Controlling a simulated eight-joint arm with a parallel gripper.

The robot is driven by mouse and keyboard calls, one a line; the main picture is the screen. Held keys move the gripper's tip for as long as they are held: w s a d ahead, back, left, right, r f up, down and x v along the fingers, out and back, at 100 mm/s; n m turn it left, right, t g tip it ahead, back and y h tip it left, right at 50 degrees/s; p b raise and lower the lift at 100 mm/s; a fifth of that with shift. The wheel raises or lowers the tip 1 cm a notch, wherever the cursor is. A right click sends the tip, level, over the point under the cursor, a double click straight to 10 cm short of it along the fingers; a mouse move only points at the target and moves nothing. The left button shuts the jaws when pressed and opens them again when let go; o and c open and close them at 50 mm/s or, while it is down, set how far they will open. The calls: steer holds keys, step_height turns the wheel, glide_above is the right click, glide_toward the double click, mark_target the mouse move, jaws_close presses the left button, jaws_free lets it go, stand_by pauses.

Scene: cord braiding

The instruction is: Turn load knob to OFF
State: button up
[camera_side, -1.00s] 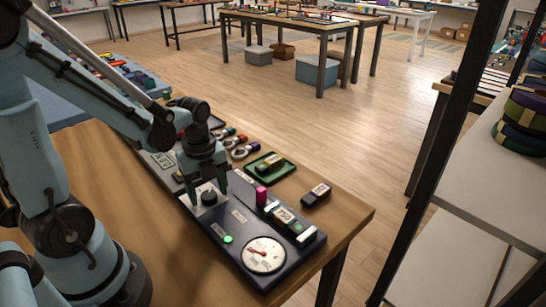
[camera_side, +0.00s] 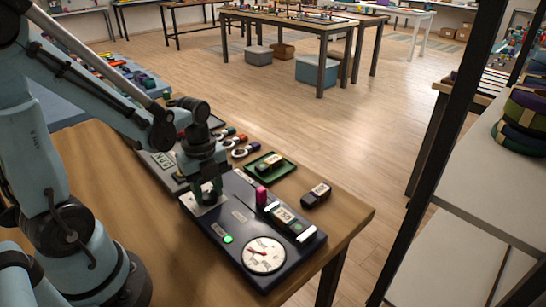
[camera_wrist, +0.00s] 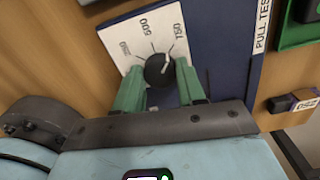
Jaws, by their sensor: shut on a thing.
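The load knob (camera_wrist: 158,70) is black and round. The dark tester panel (camera_side: 228,218) carries the dial plate. I cannot see an OFF mark clearly.
Bare wood lies left of the panel.

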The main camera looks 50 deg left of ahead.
steer(key=n, duration=0.7)
steer(key=shift+n, duration=0.3)
steer(key=n, duration=0.4)
steer(key=shift+n, duration=0.3)
steer(key=n, duration=0.3)
steer(key=shift+d+n, duration=0.1)
steer(key=shift+n, duration=0.2)
steer(key=n, duration=1)
steer(key=shift+n, duration=0.3)
steer(key=o, duration=1.1)
steer(key=shift+c, duration=0.2)
